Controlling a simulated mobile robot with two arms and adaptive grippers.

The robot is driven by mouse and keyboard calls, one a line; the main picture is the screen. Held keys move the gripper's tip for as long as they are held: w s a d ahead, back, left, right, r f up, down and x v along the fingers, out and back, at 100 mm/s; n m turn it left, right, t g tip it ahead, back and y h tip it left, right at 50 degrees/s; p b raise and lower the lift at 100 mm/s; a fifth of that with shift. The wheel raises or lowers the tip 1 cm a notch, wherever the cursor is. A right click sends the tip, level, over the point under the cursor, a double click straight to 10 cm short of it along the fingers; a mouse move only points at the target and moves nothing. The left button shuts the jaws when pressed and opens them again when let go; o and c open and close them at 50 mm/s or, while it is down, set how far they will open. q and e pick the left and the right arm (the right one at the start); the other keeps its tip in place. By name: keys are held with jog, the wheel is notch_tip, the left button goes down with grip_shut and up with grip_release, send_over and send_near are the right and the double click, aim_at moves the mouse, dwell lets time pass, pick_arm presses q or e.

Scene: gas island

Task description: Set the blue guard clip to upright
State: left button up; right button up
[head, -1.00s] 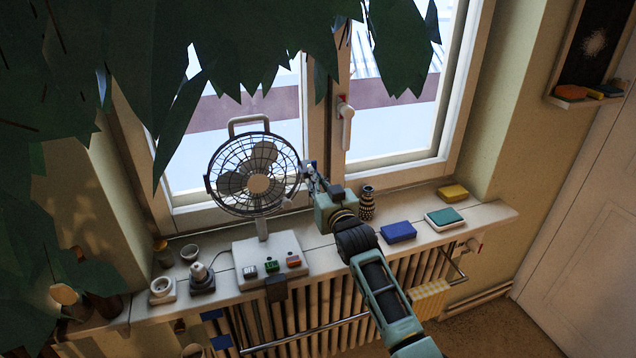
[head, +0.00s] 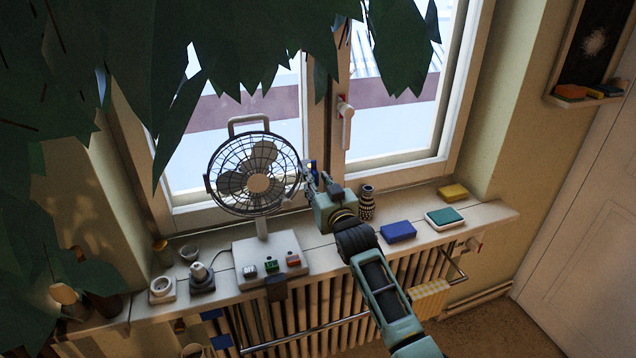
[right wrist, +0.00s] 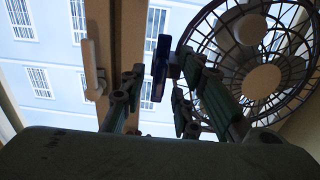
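The blue guard clip (head: 312,171) is at the right rim of the fan's round wire guard (head: 215,188). In the right wrist view the clip (right wrist: 160,68) is a narrow blue bar, nearly vertical in the picture, beside a small dark block at the guard's edge. My right gripper (head: 319,184) is at the fan's right side, close to the clip. In the right wrist view its fingers (right wrist: 160,82) are spread on either side of the clip, with a visible gap on the left. Contact on the right side is hard to tell. My left gripper is not in view.
The fan base (head: 245,252) with coloured switches stands on the windowsill. A patterned vase (head: 367,203) stands just right of my right gripper. A blue block (head: 398,231) and a green-topped sponge (head: 445,217) lie farther right. The window handle (head: 346,120) is above. Leaves hang at upper left.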

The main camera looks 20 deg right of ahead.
jog(key=s, duration=1.2)
jog(key=shift+d, duration=0.2)
jog(key=s+f+g+b, duration=0.1)
jog(key=s+f+g, duration=0.1)
jog(key=f, duration=0.9)
jog(key=s+f+g+b, duration=0.1)
jog(key=f+g, duration=0.1)
jog(key=f, duration=0.9)
jog(key=s+f+g, duration=0.2)
jog(key=s+f, duration=0.2)
jog(key=f, duration=0.4)
jog(key=s+f+g+b, duration=0.1)
jog(key=s+f, duration=0.4)
jog(key=f, duration=0.2)
jog(key=s+f+g, duration=0.2)
jog(key=s+f, duration=0.2)
jog(key=f, duration=0.4)
jog(key=s+f+g+b, duration=0.1)
jog(key=s+f+g, duration=0.1)
jog(key=s+f, duration=0.6)
jog(key=s+f+n+g+b, duration=0.1)
jog(key=s+f+g, duration=0.2)
jog(key=s+f, duration=0.5)
jog(key=s+f+g+b, duration=0.1)
jog(key=s+f+g, duration=0.2)
jog(key=s, duration=2.2)
notch_tip(320, 180, down, 5)
jog(key=shift+s+d+r+n+h, duration=0.1)
jog(key=shift+s+d+n+h, duration=0.1)
jog(key=shift+s+n+h, duration=0.15)
